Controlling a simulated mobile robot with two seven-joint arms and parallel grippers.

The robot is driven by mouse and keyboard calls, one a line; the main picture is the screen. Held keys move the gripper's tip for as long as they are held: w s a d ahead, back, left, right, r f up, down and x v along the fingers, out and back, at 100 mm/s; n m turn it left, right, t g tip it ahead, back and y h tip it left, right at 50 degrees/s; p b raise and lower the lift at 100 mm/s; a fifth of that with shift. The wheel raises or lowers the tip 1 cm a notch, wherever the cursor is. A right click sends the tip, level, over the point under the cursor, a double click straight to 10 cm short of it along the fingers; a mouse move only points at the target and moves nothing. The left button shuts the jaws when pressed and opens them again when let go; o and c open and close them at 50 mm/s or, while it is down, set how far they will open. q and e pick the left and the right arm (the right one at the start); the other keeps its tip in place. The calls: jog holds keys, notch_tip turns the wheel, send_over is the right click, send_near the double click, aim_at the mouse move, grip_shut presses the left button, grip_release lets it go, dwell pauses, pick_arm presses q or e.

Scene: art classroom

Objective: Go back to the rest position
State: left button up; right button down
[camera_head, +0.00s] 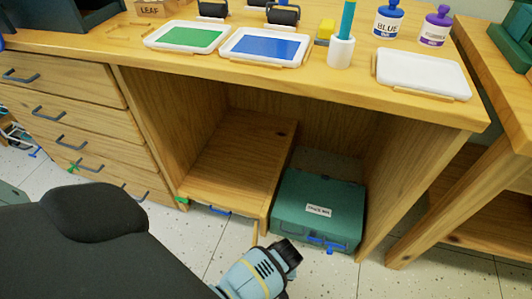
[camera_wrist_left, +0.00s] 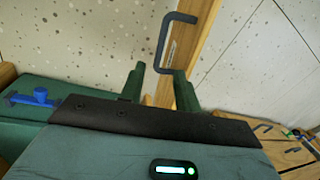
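My left arm enters the head view from the bottom left, and its pale blue wrist shows low in the middle, in front of the desk. In the left wrist view, the two dark green fingers of my left gripper (camera_wrist_left: 159,84) stand apart with nothing held between them. A dark handle (camera_wrist_left: 162,42) on a wooden front (camera_wrist_left: 196,45) lies beyond the fingertips; I cannot tell the exact gap. The fingers are not clearly visible in the head view. My right gripper is not in view.
A teal box (camera_head: 290,200) with a blue latch sits under the desk (camera_head: 125,55), beside a low wooden drawer unit (camera_head: 245,150). Green (camera_head: 185,37) and blue (camera_head: 265,47) paint trays, a white tray (camera_head: 420,73) and bottles stand on top. Another table (camera_head: 480,165) stands right.

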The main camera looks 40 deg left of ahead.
pick_arm(q)
jog(key=shift+d+r, duration=0.1)
jog(key=shift+r, duration=0.5)
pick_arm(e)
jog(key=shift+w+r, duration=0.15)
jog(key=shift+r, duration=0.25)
pick_arm(q)
jog(key=shift+f, duration=0.1)
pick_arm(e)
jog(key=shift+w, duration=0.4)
